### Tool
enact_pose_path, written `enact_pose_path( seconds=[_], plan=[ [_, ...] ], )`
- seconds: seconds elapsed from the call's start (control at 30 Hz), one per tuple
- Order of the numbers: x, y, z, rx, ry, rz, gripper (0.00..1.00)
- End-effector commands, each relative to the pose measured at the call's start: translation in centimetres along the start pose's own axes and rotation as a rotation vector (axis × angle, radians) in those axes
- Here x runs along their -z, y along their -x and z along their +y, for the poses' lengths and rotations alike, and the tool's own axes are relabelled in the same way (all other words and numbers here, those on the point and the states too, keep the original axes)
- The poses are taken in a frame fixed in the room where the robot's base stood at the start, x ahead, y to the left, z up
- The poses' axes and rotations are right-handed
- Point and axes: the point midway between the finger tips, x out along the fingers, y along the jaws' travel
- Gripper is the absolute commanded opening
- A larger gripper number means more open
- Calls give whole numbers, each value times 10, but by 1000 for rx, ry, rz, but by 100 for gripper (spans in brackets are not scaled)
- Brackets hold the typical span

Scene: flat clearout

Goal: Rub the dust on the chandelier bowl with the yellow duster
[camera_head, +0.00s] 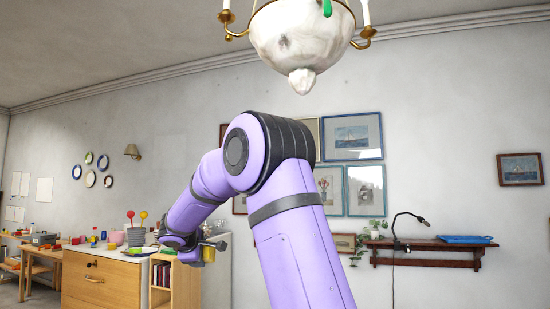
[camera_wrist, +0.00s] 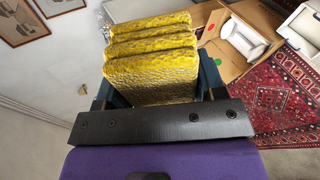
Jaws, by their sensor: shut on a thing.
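The chandelier bowl (camera_head: 320,45) is white and marbled, and hangs at the top of the head view. A small dark grey dust patch (camera_head: 284,42) shows on its left side. My gripper (camera_head: 192,250) is low and to the left in the head view, well below and apart from the bowl. The wrist view shows the yellow duster (camera_wrist: 152,70), a ribbed, textured block, held between the dark fingers. In the head view a small yellowish piece shows at the gripper's end. The bowl's top is cut off by the frame.
Brass chandelier arms (camera_head: 365,38) with candles flank the bowl, and a green thing (camera_head: 327,8) hangs at its front. A wooden cabinet (camera_head: 100,280) and cluttered tables stand at left. Open cardboard boxes (camera_wrist: 235,50) and a red rug (camera_wrist: 290,100) lie below my gripper.

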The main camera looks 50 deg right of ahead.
Motion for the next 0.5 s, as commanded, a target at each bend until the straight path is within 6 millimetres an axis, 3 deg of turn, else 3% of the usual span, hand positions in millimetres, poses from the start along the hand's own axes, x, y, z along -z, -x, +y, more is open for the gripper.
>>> enact_pose_path(
  seconds=[0.37,0.5],
  plan=[
    [-34,27,77,-446,69,-45,45],
    [-55,45,115,-647,89,-78,45]
  ],
)
